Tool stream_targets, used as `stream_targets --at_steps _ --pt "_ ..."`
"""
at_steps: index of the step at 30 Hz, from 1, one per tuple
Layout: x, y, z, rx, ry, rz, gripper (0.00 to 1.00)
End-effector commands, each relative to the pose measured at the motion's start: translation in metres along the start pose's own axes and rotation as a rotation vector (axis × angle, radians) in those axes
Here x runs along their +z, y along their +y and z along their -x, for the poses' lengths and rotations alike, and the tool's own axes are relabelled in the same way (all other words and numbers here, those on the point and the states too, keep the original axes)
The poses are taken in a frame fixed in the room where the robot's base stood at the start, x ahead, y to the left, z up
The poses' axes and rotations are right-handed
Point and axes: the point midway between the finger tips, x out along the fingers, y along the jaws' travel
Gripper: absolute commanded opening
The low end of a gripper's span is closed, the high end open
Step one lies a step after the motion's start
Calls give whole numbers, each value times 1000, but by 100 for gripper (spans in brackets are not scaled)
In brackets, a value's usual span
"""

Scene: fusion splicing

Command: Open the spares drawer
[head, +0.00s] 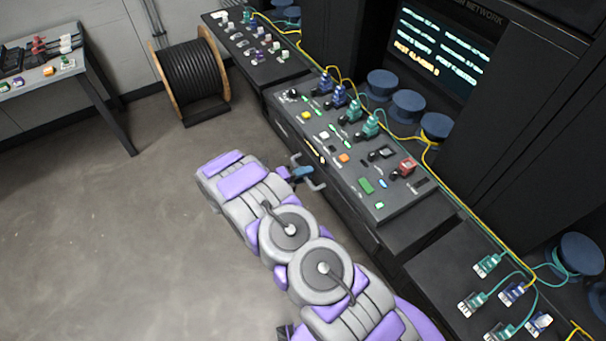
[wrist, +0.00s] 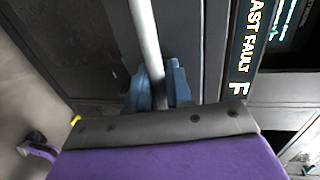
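My gripper (head: 301,173) is at the front of the black console, low down, at a light grey bar handle (head: 318,186). In the wrist view the handle (wrist: 145,40) runs up between the two blue fingers of my gripper (wrist: 158,85). The fingers lie close against it on both sides, and it looks gripped. The dark panel (wrist: 80,50) behind the handle appears to be the drawer front. I see no clear gap around it, and no label on it is readable.
The console top (head: 325,115) carries several coloured connectors and buttons. A cable reel (head: 192,80) stands on the floor at the back left. A workbench (head: 40,80) is at the far left. The floor (head: 110,220) left of my arm is clear.

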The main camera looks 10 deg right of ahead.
Motion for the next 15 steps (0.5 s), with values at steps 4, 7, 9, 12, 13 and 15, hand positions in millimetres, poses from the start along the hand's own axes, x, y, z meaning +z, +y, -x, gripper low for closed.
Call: stream_targets --at_steps 4,7,9,12,13,15 --pt "0 1 3 -5 3 3 2" --pt "0 2 4 -6 4 3 0" --pt "0 2 4 -6 3 4 0" --pt "1 2 4 -6 2 4 0" --pt "1 2 4 -6 2 4 0" --pt "1 2 4 -5 1 4 0"
